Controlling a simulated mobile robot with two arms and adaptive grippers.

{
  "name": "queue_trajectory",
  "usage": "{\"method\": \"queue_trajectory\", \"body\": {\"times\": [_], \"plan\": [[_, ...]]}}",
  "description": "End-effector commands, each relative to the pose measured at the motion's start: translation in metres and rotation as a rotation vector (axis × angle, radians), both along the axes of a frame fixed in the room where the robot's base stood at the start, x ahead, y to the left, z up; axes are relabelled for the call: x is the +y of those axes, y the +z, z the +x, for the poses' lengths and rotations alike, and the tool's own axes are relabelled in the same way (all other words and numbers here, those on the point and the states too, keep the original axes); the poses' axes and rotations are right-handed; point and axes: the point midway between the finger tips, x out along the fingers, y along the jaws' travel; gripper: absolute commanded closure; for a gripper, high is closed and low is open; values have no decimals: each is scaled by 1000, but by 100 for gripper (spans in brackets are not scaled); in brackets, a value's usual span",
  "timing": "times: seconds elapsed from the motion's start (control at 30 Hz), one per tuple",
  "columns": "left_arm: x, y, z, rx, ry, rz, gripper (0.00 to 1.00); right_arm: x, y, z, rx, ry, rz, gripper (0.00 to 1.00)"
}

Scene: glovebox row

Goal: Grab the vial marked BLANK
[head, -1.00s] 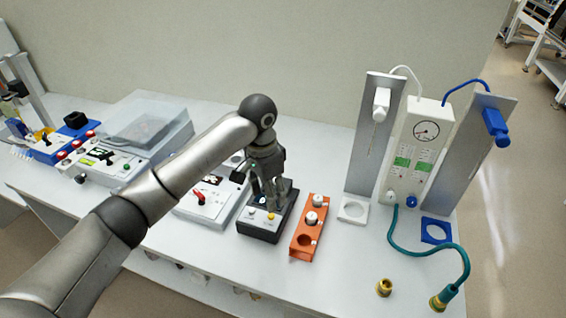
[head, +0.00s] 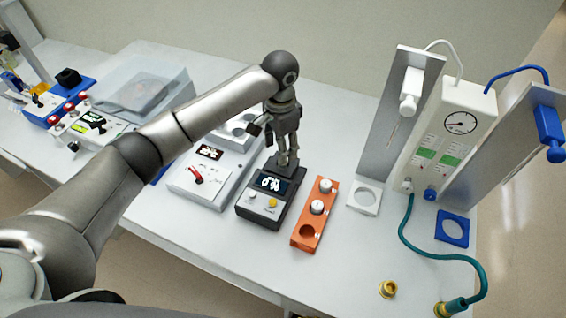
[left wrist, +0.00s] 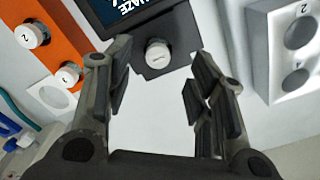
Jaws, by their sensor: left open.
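A vial with a round white cap (left wrist: 157,53) stands in the dark well block of the black haze meter (left wrist: 181,44). The mark on its cap is too small to read. My left gripper (left wrist: 160,66) is open, with one finger on either side of the cap and no visible contact. In the head view, my left gripper (head: 287,162) points down at the back of the black meter (head: 262,206) and hides the vial. Two more white-capped vials (head: 317,207) (head: 326,185) stand in an orange rack (head: 306,243), beside an empty hole. My right gripper is not in view.
A white block with numbered holes (left wrist: 283,75) is left of the meter in the head view, beside a white instrument with a red switch (head: 197,180). Right of the rack are a white ring (head: 364,196) and tall metal panels (head: 392,140). Front bench is largely clear.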

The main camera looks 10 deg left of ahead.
Motion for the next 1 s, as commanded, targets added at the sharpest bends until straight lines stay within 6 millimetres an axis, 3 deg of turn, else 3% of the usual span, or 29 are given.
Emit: {"method": "queue_trajectory", "body": {"times": [0.2, 0.37, 0.6, 0.93, 1.0], "plan": [[-3, -31, 1, 4, 1, 2, 50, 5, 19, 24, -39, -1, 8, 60], [-4, -45, 1, 1, -1, 1, 50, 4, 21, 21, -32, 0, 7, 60], [-4, -47, 1, 0, -1, 0, 51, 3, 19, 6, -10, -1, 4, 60], [-4, -47, 1, 0, -1, 0, 94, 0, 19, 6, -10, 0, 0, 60], [-4, -47, 1, 0, -1, 0, 97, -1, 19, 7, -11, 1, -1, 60]]}}
